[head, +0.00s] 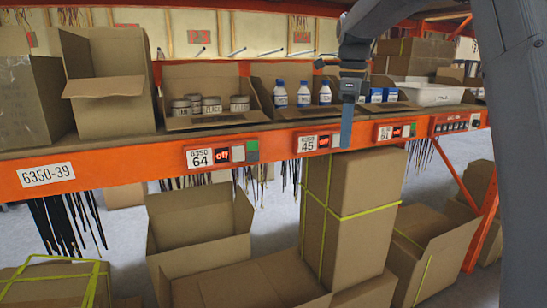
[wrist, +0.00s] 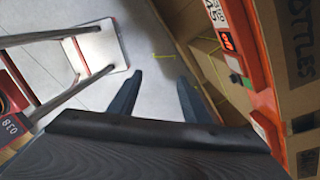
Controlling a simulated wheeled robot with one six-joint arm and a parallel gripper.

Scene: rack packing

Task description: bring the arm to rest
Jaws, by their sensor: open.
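My gripper (head: 348,118) hangs pointing down in front of the orange rack beam, between the bottles and the blue-labelled goods in the head view. In the wrist view my gripper (wrist: 160,82) shows two dark fingers spread apart, with only grey floor between them. It is open and holds nothing. My arm (head: 385,18) reaches in from the upper right and bends down to the gripper. From the head view I cannot tell exactly how far the gripper is from the beam.
An orange shelf beam (head: 95,168) carries an open box of jars (head: 208,106), white bottles with blue caps (head: 303,94) and a white bin (head: 430,94). Large cartons (head: 364,205) stand below. A red-and-grey frame (wrist: 98,48) stands left in the wrist view; clear floor lies beside it.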

